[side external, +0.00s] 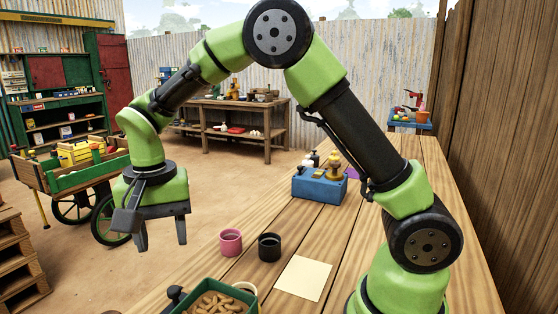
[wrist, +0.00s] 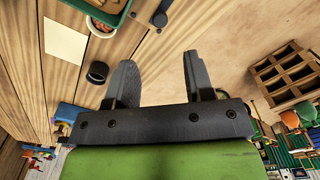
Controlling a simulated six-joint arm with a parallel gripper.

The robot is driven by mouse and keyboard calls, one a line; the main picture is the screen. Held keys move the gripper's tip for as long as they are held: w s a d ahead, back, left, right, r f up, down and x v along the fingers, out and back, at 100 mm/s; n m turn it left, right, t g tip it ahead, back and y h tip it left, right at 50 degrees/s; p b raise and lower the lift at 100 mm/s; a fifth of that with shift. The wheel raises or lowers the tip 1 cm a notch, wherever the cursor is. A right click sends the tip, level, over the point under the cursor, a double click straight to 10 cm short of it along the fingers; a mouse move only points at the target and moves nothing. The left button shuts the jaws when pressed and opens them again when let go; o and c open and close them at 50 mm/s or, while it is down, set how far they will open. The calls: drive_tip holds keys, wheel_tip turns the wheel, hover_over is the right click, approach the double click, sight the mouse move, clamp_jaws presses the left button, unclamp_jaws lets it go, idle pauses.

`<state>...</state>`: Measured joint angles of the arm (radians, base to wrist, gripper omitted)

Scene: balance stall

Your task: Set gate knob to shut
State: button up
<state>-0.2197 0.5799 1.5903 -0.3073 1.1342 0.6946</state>
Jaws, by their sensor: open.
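My gripper (side external: 161,232) hangs in the air beyond the left edge of the wooden table, fingers pointing down, apart and empty. Its two fingers also show in the wrist view (wrist: 158,72), with nothing between them. I cannot tell for sure which part is the gate knob. A small dark knob-like part (side external: 175,293) stands beside the green tray at the table's near left; it also shows at the top of the wrist view (wrist: 160,19). A blue box (side external: 320,189) farther back carries a brass-coloured piece and small dark and white parts. My gripper touches none of these.
A pink cup (side external: 230,242), a black cup (side external: 269,247) and a pale sheet (side external: 304,278) lie on the table (side external: 392,292). The green tray (side external: 252,293) holds brown nut-like pieces. A cart (side external: 95,184) stands on the floor behind my gripper.

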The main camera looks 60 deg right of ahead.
drive_tip(key=s+d+r+n+t+y, duration=0.1)
drive_tip(key=s+d+r+n+t, duration=0.1)
drive_tip(key=s+r, duration=0.4)
drive_tip(key=s+d+r+n+t+y, duration=0.1)
drive_tip(key=s+r+t, duration=0.3)
drive_tip(key=s, duration=0.7)
drive_tip(key=shift+d+r+n, duration=0.7)
drive_tip(key=shift+d+r, duration=0.1)
drive_tip(key=shift+r, duration=0.35)
drive_tip(key=shift+s, duration=0.1)
drive_tip(key=m+g+h, duration=0.2)
drive_tip(key=m+g, duration=0.2)
drive_tip(key=g, duration=0.2)
hover_over(173, 289)
wheel_tip(173, 289, down, 13)
wheel_tip(173, 289, down, 10)
drive_tip(key=shift+r, duration=0.2)
